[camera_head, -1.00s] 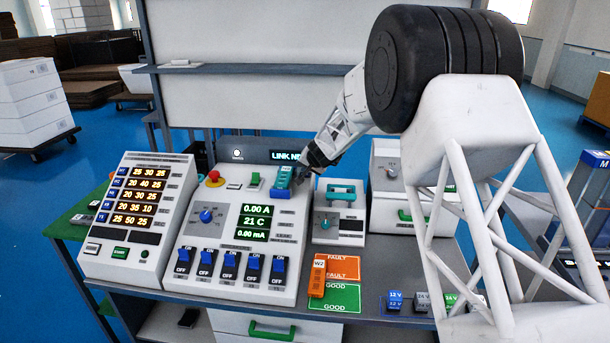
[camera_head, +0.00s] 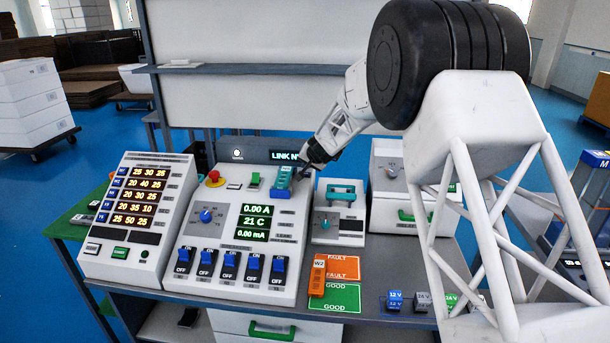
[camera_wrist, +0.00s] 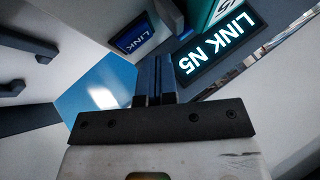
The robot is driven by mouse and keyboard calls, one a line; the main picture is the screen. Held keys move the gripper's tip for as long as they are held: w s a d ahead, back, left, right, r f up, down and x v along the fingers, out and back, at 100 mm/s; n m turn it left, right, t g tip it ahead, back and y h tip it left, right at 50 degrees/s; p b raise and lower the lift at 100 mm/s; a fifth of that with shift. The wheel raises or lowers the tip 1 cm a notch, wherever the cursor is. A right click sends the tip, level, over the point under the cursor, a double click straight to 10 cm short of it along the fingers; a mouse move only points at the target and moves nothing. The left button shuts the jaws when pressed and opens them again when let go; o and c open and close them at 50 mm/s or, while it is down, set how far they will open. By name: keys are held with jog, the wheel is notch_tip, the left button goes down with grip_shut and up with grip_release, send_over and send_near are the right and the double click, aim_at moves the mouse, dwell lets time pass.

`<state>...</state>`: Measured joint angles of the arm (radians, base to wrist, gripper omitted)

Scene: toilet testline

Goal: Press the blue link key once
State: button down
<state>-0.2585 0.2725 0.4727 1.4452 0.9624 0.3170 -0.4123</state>
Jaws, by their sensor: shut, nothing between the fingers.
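The blue key marked LINK (camera_wrist: 135,38) shows in the wrist view, set in a dark frame above and left of my fingertips. My gripper (camera_wrist: 155,80) is shut and empty, its fingers together, apart from the key in that picture; their depth gap is hard to judge. In the head view my gripper (camera_head: 302,174) is by the upper right of the sloped console (camera_head: 228,225), beside a teal block on a blue base (camera_head: 281,185). I cannot make out the LINK key there. A display reading LINK N5 (camera_wrist: 217,45) is lit beside the fingers in the wrist view.
A red emergency button (camera_head: 214,177), a green switch (camera_head: 255,180) and several blue rocker switches (camera_head: 229,262) are on the console. A small instrument with a teal handle (camera_head: 341,192) stands close on its right.

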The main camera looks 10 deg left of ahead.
aim_at(308, 174)
jog(key=shift+r, duration=2.55)
jog(key=shift+s+d+r, duration=0.25)
jog(key=shift+s, duration=0.05)
jog(key=s+d+r+n+g+h, duration=0.1)
jog(key=s+d+r, duration=0.4)
jog(key=s, duration=0.5)
jog(key=s+d+r, duration=0.3)
jog(key=s+d, duration=0.3)
jog(key=s, duration=0.4)
jog(key=s+d+r+n+g+h, duration=0.1)
jog(key=s+d+r, duration=0.4)
jog(key=s, duration=0.5)
jog(key=s+d+f+g+h, duration=0.1)
jog(key=s+d, duration=0.3)
jog(key=s, duration=0.8)
jog(key=s+d+f+g+h, duration=0.1)
jog(key=s+d+f, duration=0.2)
jog(key=s, duration=0.9)
jog(key=s+d+f+h, duration=0.1)
jog(key=s+d+f, duration=0.1)
jog(key=s+d, duration=0.5)
jog(key=s, duration=0.5)
jog(key=shift+s+f+g+h, duration=0.25)
jog(key=shift+g+h, duration=0.05)
jog(key=shift+g, duration=0.1)
